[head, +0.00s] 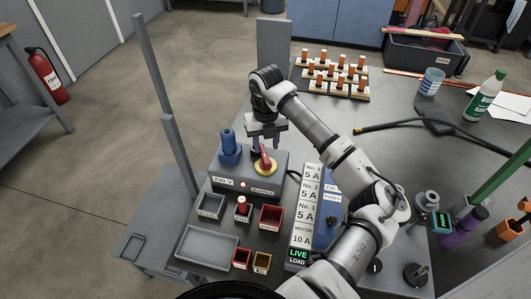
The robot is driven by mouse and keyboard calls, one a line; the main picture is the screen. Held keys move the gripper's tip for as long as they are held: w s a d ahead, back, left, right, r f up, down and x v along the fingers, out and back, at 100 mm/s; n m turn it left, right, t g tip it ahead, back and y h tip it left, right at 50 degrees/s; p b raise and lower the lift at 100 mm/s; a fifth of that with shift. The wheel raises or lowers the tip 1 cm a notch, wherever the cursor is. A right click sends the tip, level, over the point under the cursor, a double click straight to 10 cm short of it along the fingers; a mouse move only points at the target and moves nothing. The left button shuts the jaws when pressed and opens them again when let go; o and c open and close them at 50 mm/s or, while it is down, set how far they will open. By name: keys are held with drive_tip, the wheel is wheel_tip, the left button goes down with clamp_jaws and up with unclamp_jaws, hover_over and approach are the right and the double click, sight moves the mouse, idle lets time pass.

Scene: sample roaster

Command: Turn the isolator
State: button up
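The isolator has a red handle (265,158) on a round yellow plate (264,168). My gripper (267,143) points down at the handle from above. Its two dark fingers stand apart on either side of the handle's upper end. I cannot tell whether they touch the handle. The handle looks turned at a slant across the plate. A blue plug-like part (229,148) stands on the same box, left of the handle.
Right of the box is a fuse label panel (304,213) with a green LIVE sign (298,254). Small trays, including a grey one (207,247), lie in front. Wooden racks (335,90) with orange-topped pieces stand behind.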

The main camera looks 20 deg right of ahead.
sight(266, 158)
wheel_tip(266, 158, down, 6)
drive_tip(key=shift+f+p, duration=0.1)
drive_tip(key=shift+p, duration=0.45)
drive_tip(key=shift+c, duration=0.3)
clamp_jaws()
